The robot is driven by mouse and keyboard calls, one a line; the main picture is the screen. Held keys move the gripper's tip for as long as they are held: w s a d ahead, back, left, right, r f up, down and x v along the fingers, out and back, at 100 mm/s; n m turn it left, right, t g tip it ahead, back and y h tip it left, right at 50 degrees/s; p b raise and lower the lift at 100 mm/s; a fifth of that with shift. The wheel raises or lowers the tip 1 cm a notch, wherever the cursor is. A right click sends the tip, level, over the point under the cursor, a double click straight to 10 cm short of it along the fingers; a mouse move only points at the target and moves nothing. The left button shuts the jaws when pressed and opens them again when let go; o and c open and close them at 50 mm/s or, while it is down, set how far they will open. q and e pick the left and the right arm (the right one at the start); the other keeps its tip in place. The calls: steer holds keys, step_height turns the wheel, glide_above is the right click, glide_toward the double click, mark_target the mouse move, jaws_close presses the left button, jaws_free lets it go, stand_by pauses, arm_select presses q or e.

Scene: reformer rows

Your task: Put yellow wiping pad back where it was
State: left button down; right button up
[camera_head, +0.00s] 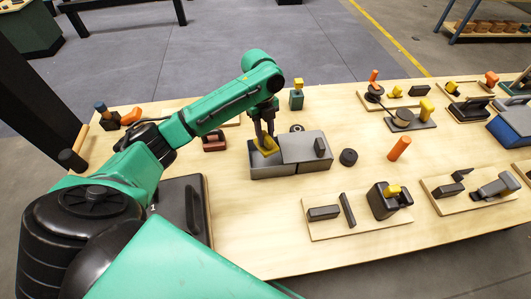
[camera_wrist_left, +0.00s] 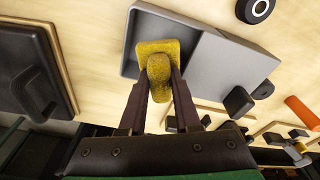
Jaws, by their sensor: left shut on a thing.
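The yellow wiping pad (camera_head: 267,149) is between the fingers of my left gripper (camera_head: 264,133), at the open left end of a grey box (camera_head: 285,169). In the left wrist view the pad (camera_wrist_left: 157,49) is gripped by its raised part, with both fingers of the left gripper (camera_wrist_left: 158,85) closed against it. The pad overlaps the box's open recess (camera_wrist_left: 139,29); I cannot tell whether it touches the floor of the recess. A grey lid (camera_head: 302,146) with a dark knob covers the right part of the box. My right gripper is not in view.
A dark round piece (camera_head: 348,157) and an orange cylinder (camera_head: 399,148) stand right of the box. A red-brown block (camera_head: 214,141) lies to its left. Boards with dark and yellow parts fill the table's right side. Bare wood (camera_head: 255,225) lies in front of the box.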

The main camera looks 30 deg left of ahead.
mark_target(264, 132)
arm_select(q)
step_height(264, 132, down, 9)
steer(key=shift+r, duration=0.1)
steer(key=c, duration=0.6)
jaws_free()
steer(key=r, duration=0.4)
steer(key=a+r, duration=0.1)
steer(key=r, duration=0.3)
steer(key=w+r, duration=0.1)
steer(key=r, duration=0.3)
steer(key=shift+a+b, duration=0.25)
steer(key=shift+b, duration=0.05)
steer(key=shift+s+d+f, duration=0.1)
